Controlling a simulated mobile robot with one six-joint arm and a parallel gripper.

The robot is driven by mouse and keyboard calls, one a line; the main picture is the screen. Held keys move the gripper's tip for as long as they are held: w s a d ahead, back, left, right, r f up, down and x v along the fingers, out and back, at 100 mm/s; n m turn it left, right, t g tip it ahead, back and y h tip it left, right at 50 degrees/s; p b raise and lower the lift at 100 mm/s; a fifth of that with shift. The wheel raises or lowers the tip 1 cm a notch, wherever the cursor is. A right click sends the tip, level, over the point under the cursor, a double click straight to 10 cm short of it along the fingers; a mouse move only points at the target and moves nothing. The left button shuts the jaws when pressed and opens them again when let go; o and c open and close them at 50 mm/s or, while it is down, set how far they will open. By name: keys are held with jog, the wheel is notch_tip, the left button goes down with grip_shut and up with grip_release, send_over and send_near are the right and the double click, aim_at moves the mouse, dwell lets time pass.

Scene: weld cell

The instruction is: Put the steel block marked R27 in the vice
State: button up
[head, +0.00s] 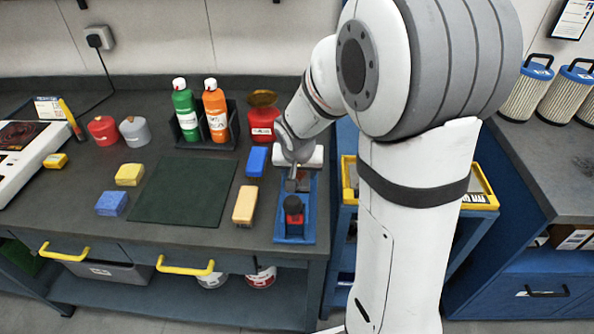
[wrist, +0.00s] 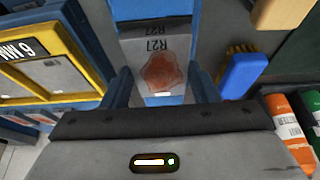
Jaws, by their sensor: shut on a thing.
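The steel block marked R27 (wrist: 160,72) is grey with a rust-brown patch, and its marking shows upside down in the wrist view. My gripper (wrist: 162,88) is shut on it, with one finger on each side. In the head view my gripper (head: 298,164) is at the far part of the blue vice (head: 294,238), with a small part of the block (head: 299,184) showing below it. The vice stands at the bench's right end. Blue vice body (wrist: 140,9) also shows beyond the block in the wrist view. I cannot tell whether the block touches the vice.
A blue brush (head: 256,161) and a tan brush (head: 245,205) lie just left of the vice. A red tin (head: 262,124) stands behind. A yellow-rimmed case (head: 349,180) is close on the right. The green mat (head: 184,190) is bare.

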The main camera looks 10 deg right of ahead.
jog(key=shift+f, duration=0.1)
jog(key=o, duration=1.6)
jog(key=shift+c, duration=0.2)
jog(key=shift+r, duration=0.5)
jog(key=v, duration=1.1)
jog(key=shift+s, duration=0.25)
jog(key=shift+a+r, duration=0.1)
jog(key=shift+r, duration=0.05)
